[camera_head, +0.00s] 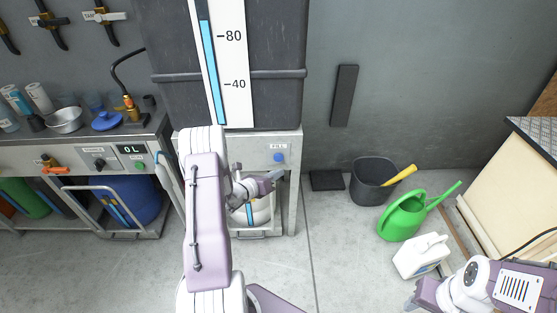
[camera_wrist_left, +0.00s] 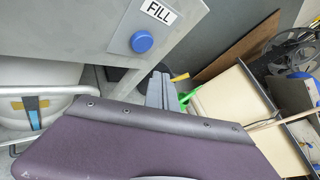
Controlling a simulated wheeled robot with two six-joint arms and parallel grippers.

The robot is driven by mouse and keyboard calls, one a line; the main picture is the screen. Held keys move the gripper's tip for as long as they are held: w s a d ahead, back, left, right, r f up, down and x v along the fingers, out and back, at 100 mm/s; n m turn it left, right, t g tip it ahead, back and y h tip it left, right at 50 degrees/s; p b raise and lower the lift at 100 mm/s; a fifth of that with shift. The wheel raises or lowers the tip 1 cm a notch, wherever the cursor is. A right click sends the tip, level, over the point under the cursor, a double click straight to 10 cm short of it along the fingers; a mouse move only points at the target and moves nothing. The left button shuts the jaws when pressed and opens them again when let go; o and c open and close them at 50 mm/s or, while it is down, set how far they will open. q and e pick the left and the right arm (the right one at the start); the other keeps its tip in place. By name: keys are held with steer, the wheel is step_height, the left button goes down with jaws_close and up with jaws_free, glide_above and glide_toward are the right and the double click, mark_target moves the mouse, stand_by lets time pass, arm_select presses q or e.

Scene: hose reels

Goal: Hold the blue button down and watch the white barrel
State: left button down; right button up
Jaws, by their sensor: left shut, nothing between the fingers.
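The blue button (camera_head: 279,157) sits under a FILL label on the front panel of a grey metal stand. It also shows in the left wrist view (camera_wrist_left: 141,42), with nothing covering it. The white barrel (camera_head: 262,212) stands under the panel, partly hidden by my left arm; its pale side and a blue strip show at the left of the wrist view (camera_wrist_left: 40,75). My left gripper (camera_head: 277,176) is shut and empty, just below the button in the picture and apart from it in the wrist view. My right gripper (camera_head: 411,303) is at the bottom right, its fingers too unclear to judge.
A dark tank (camera_head: 275,100) with a blue-striped scale stands above the panel. A blue barrel (camera_head: 137,200) sits under the left bench beside a 0 L display (camera_head: 131,149). A black bucket (camera_head: 372,182), green watering can (camera_head: 402,218) and white jug (camera_head: 420,256) stand on the floor at right.

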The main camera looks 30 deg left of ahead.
mark_target(282, 160)
arm_select(q)
steer(key=shift+w+a+b, duration=0.15)
steer(key=shift+w+a, duration=0.4)
steer(key=shift+w, duration=0.3)
steer(key=shift+w+a+b, duration=0.15)
steer(key=shift+w+a, duration=0.35)
steer(key=shift+w, duration=0.3)
stand_by(0.8)
steer(key=shift+w+a, duration=0.2)
steer(key=shift+w, duration=0.15)
steer(key=shift+w+a+r, duration=0.1)
steer(key=shift+w+a, duration=0.2)
steer(key=shift+w, duration=0.2)
stand_by(1.2)
steer(key=shift+s, duration=0.1)
steer(key=shift+s+d, duration=0.5)
steer(key=shift+s, duration=0.25)
steer(key=shift+s, duration=0.1)
steer(key=shift+s+d, duration=0.45)
steer(key=shift+s, duration=0.25)
steer(key=shift+s+d, duration=0.4)
steer(key=shift+s, duration=0.25)
steer(key=shift+s+d, duration=0.45)
steer(key=shift+s, duration=0.25)
